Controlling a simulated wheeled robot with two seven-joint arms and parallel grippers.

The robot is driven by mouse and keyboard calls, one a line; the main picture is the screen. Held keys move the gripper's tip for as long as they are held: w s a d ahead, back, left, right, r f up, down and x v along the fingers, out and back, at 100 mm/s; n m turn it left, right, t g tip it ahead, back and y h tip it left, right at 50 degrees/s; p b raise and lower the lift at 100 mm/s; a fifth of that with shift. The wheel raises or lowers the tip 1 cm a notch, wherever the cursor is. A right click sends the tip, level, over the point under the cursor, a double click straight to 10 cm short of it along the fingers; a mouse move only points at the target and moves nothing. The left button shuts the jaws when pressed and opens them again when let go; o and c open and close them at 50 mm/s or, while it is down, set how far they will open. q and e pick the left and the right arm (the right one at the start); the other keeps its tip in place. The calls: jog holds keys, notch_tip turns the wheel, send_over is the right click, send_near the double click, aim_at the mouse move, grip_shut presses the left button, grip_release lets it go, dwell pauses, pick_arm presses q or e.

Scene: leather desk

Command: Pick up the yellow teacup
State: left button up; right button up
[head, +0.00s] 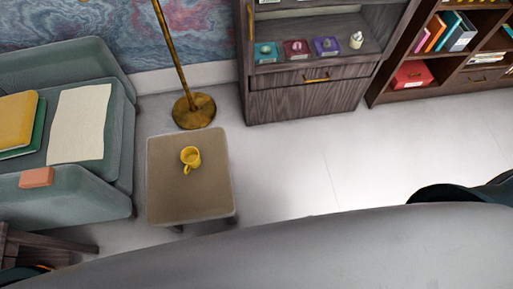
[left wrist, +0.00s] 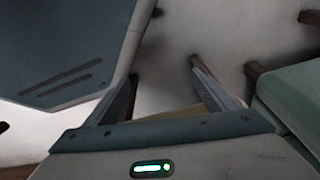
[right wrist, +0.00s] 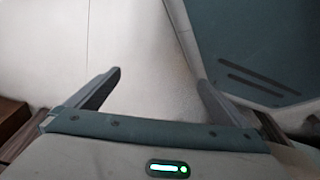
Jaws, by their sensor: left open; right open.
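The yellow teacup (head: 190,157) stands on a small square tan side table (head: 165,205) in the head view, left of the middle. Its handle points toward the lower left. Neither gripper shows clearly in the head view, and the teacup is in neither wrist view. My left gripper (left wrist: 162,85) is open and empty in the left wrist view, with floor and furniture legs beyond its fingers. My right gripper (right wrist: 158,78) is open and empty in the right wrist view, over pale floor.
A green sofa (head: 90,195) stands left of the side table. A brass floor lamp base (head: 194,110) stands behind it. A dark wood cabinet (head: 310,98) and bookshelf (head: 435,90) line the back. Pale floor (head: 330,165) to the right is clear.

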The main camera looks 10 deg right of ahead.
pick_arm(q)
jog(key=w+d+r+m+t+h+b, duration=0.1)
jog(key=w+d+r+m+h+b, duration=0.25)
jog(key=w+d+r+b, duration=0.5)
jog(key=w+d+r+m+t+h+b, duration=0.15)
jog(key=w+d+r+m+b, duration=0.3)
jog(key=w+r, duration=0.7)
jog(key=w+a+r+m+g, duration=0.3)
jog(key=w+a+r+m, duration=0.1)
jog(key=w+a, duration=0.8)
jog(key=shift+w+a+r+y, duration=0.25)
jog(key=shift+a+y, duration=0.15)
jog(key=shift+a, duration=0.2)
pick_arm(e)
jog(key=w+a+r+t, duration=0.1)
jog(key=w+r, duration=0.1)
jog(key=r, duration=0.5)
jog(key=w+a+r+t+y, duration=0.1)
jog(key=w+a+r, duration=0.1)
jog(key=r, duration=0.4)
jog(key=shift+w+a+r, duration=0.15)
jog(key=shift+w+r, duration=0.25)
jog(key=shift+w, duration=0.15)
pick_arm(q)
jog(key=shift+f, duration=0.1)
